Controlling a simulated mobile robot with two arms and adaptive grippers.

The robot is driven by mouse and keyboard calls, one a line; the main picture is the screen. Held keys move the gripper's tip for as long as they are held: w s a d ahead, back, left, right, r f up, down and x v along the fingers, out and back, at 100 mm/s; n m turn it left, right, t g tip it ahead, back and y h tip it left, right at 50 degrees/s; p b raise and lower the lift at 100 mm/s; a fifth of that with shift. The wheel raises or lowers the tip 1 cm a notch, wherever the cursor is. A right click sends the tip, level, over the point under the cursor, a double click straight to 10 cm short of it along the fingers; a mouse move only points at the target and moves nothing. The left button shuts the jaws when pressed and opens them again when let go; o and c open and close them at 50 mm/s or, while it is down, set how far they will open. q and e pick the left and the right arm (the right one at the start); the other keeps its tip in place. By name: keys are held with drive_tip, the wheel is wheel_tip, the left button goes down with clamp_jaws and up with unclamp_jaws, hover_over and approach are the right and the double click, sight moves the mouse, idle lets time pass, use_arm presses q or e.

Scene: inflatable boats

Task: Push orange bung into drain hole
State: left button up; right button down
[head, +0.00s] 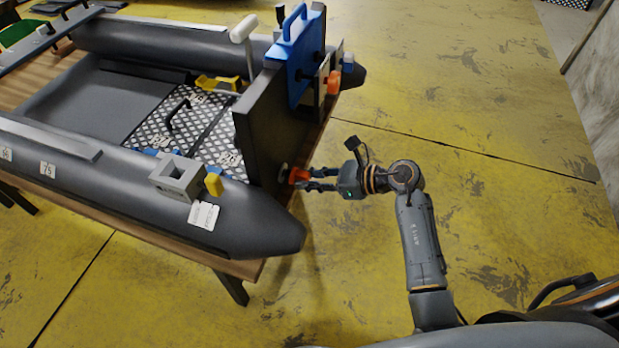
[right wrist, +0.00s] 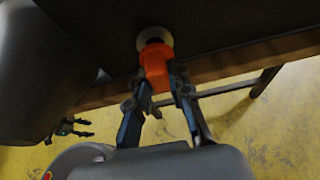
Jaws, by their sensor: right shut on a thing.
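The orange bung (head: 297,176) is at the outer face of the boat's dark transom (head: 262,138), low down. My right gripper (head: 312,180) is shut on it from the right. In the right wrist view the bung (right wrist: 156,68) sits between the fingertips (right wrist: 160,88). Its far end meets the pale ring of the drain hole (right wrist: 155,38), also visible in the head view (head: 284,170). The bung hides most of the opening, so I cannot tell how deep it is. My left gripper (right wrist: 74,127) shows small in the right wrist view, fingers apart and empty.
The grey inflatable boat (head: 225,225) rests on a wooden table (head: 240,268). Yellow floor (head: 470,120) behind the transom is open.

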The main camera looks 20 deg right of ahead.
use_arm(q)
drive_tip(key=shift+w+r, duration=0.1)
drive_tip(key=shift+w, duration=0.1)
use_arm(e)
drive_tip(key=shift+w+a, duration=0.15)
drive_tip(key=shift+a, duration=0.15)
use_arm(q)
drive_tip(key=shift+w+r, duration=0.25)
use_arm(e)
drive_tip(key=shift+w+a, duration=0.15)
drive_tip(key=shift+a, duration=0.05)
use_arm(q)
drive_tip(key=shift+s, duration=0.1)
use_arm(e)
drive_tip(key=shift+w+a, duration=0.25)
drive_tip(key=shift+a, duration=0.1)
use_arm(q)
drive_tip(key=shift+w+r, duration=0.2)
use_arm(e)
drive_tip(key=c, duration=1.1)
unclamp_jaws()
drive_tip(key=shift+c, duration=0.2)
use_arm(q)
drive_tip(key=shift+s+d+f, duration=0.1)
